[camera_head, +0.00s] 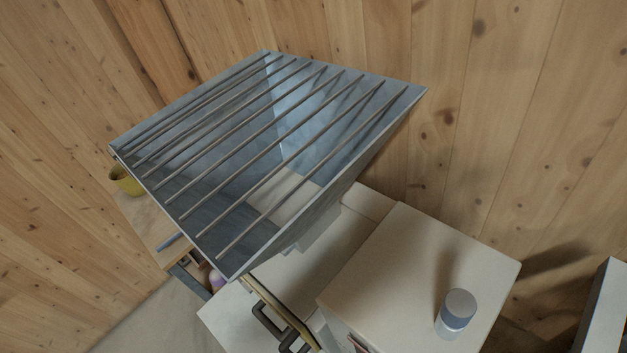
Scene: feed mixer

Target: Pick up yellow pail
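A yellow pail (126,181) stands at the left on a wooden-topped bench (150,222), beyond the left corner of the hopper. The hopper's edge hides part of it. Its upper rim and a piece of its side show. My gripper does not show in this view, so its distance from the pail cannot be told.
A large grey hopper (345,150) with parallel bars fills the middle. White cabinets (420,255) stand below and right of it, one bearing a grey-lidded jar (456,312). Dark handles (268,322) stick out at the bottom. Wooden walls close the back; bare floor (150,318) shows lower left.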

